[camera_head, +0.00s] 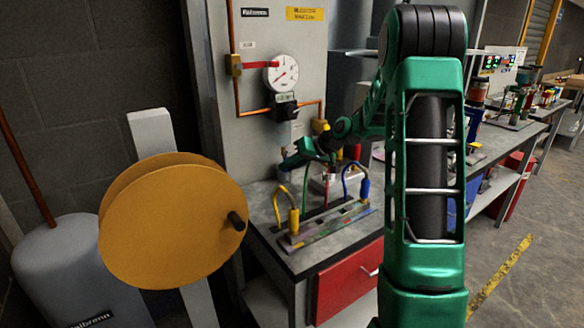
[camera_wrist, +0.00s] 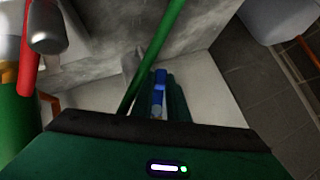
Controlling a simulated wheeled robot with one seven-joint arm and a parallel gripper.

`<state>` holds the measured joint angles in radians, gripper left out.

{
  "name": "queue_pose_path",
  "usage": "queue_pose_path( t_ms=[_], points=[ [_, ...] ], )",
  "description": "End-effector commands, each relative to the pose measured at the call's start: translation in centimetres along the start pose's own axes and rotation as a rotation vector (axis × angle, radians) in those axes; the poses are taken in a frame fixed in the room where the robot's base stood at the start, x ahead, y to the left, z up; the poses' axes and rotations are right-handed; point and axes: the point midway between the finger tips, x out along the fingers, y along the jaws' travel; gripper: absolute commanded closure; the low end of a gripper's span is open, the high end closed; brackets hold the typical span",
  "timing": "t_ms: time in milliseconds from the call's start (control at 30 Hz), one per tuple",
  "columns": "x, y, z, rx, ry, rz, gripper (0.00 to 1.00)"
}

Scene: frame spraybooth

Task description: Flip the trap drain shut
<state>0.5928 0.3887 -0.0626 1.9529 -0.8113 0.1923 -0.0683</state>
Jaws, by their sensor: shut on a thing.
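My gripper (camera_head: 290,161) is at the wall panel, below the gauge and its black unit, and looks shut. In the wrist view a small blue piece (camera_wrist: 159,88) sits between the dark fingers, and the gripper is shut on it. It looks like the trap drain's lever, but its body and angle are mostly hidden by the gripper. A thin green tube or hose crosses in front of the fingers in the wrist view.
A round gauge (camera_head: 281,74) and a red lever (camera_head: 259,64) are on the panel (camera_head: 285,40) above. The bench below holds a rack with yellow, green, red and blue hoses (camera_head: 293,220). An orange reel (camera_head: 170,220) stands at left.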

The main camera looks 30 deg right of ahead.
Motion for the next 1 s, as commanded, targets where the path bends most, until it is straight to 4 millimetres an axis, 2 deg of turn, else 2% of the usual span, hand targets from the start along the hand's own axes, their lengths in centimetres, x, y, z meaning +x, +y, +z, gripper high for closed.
queue_pose_path(
  t_ms=[33, 300, 833, 867, 900, 1000],
  points=[
    [-0.21, 0.42, -0.19, 0.023, 0.006, -0.012, 1.0],
    [-0.22, 0.05, -0.23, 0.093, 0.006, -0.083, 1.0],
    [-0.29, 0.09, -0.3, 0.109, 0.009, -0.097, 1.0],
    [-0.29, 0.1, -0.3, 0.109, 0.009, -0.096, 0.79],
    [-0.28, 0.09, -0.28, 0.109, 0.008, -0.097, 0.69],
    [-0.22, -0.03, -0.22, 0.108, 0.006, -0.099, 0.67]
  ],
)
